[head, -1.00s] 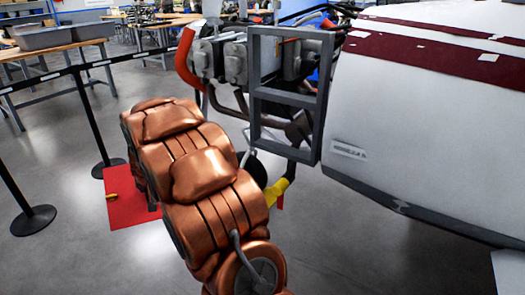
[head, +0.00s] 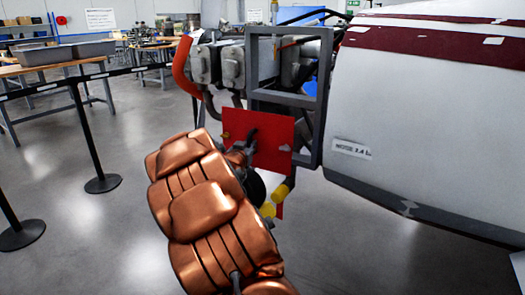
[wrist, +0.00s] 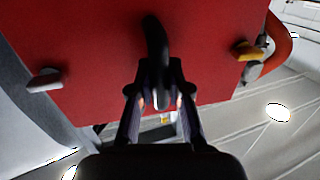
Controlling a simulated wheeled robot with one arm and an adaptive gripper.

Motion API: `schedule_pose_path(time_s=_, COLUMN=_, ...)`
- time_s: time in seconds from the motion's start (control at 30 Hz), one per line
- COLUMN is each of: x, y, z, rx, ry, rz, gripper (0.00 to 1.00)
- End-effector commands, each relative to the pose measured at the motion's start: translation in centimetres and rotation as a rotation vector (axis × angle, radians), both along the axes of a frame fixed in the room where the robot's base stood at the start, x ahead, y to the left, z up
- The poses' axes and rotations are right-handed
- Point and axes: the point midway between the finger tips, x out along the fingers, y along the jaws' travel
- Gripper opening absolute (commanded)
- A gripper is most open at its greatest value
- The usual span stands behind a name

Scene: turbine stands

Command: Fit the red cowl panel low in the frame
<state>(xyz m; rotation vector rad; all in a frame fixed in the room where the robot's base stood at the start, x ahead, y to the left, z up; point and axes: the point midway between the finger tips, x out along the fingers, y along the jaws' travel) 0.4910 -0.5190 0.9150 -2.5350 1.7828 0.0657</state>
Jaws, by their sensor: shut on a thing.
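The red cowl panel (head: 271,140) is a flat, slightly tilted sheet in front of the lower part of the grey frame (head: 322,75). In the head view its left part sticks out past the frame's left post; I cannot tell whether it touches the frame. My gripper (wrist: 160,96) is shut on the panel's dark handle (wrist: 156,45). The panel has a yellow latch (wrist: 250,50) on one side and a pale grey latch (wrist: 43,80) on the other. In the head view my arm covers the panel's lower left.
The white nose cowling (head: 430,120) stands close to the frame's right. Engine parts and a red-orange pipe (head: 182,68) lie behind and left. Yellow-ended pipework (head: 281,193) hangs below the panel. Barrier posts (head: 90,140) stand at the left, with open floor between.

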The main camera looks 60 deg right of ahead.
Motion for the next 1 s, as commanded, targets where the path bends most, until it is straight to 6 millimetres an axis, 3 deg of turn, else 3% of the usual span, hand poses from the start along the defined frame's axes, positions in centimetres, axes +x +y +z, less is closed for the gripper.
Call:
schedule_pose_path(time_s=0.1, x=-2.5, y=-1.4, z=0.8, rx=-0.040, ry=-0.006, rz=-0.062, gripper=0.00)
schedule_pose_path(time_s=0.27, x=-4.0, y=-2.2, z=1.4, rx=-0.061, ry=-0.007, rz=-0.099, gripper=0.00)
schedule_pose_path(time_s=1.0, x=-3.9, y=-6.8, z=1.6, rx=-0.060, ry=-0.007, rz=-0.101, gripper=0.00)
